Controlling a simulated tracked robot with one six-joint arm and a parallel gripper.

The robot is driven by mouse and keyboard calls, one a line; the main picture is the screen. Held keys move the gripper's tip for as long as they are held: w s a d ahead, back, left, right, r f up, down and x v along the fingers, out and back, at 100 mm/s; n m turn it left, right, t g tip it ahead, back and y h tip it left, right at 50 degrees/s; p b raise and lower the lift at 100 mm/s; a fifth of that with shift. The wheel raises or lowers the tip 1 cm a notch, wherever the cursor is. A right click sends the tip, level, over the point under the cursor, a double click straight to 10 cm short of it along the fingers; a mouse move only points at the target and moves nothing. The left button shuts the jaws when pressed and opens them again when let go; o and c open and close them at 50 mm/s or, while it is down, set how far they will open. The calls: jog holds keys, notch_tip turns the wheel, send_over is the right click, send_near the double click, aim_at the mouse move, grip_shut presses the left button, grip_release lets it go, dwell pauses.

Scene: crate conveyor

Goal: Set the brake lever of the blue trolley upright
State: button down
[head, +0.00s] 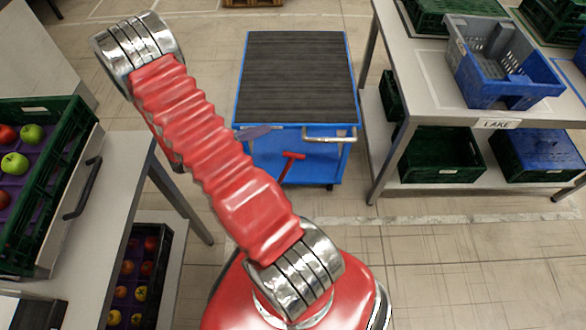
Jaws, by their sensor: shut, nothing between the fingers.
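The blue trolley (240,90) stands ahead in the middle of the head view, with a dark ribbed top. Its red brake lever (290,166) is on the near side below the top. The lever has a short crossbar at its upper end and leans a little to the right. My gripper (270,131) shows only as a dark, narrow, tapered piece coming out from behind my red arm. It looks shut and empty, in front of the trolley's near edge, above and left of the lever in the picture. The rest of it is hidden by the arm.
A metal handle (330,136) sticks out at the trolley's near right. A table labelled LAKE (430,105) stands close on the right with a blue-grey crate (505,92). A bench (115,170) with a green apple crate (75,140) is on the left. The floor right of my base is clear.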

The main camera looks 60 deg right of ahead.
jog(key=s+f+n+t+h, duration=0.1)
jog(key=f+n, duration=0.4)
jog(key=f, duration=0.5)
jog(key=s+f+n+t+h, duration=0.1)
jog(key=s+f+n+t, duration=0.2)
jog(key=f, duration=0.7)
jog(key=s+f+n+t, duration=0.2)
jog(key=s+f+n, duration=0.4)
jog(key=f, duration=0.4)
jog(key=shift+d+f+n+t+h, duration=0.25)
jog(key=shift+f+n+t+h, duration=0.15)
jog(key=shift+n, duration=0.4)
jog(key=shift+d, duration=0.15)
jog(key=shift+d+f, duration=0.65)
jog(key=shift+d, duration=4.25)
jog(key=shift+w+a+r, duration=0.2)
jog(key=shift+w, duration=0.35)
jog(key=shift+w+a+r, duration=0.15)
jog(key=shift+w+a, duration=0.05)
jog(key=shift+w, duration=0.3)
jog(key=shift+w+a+r, duration=0.2)
jog(key=shift+w, duration=0.35)
jog(key=shift+w, duration=0.1)
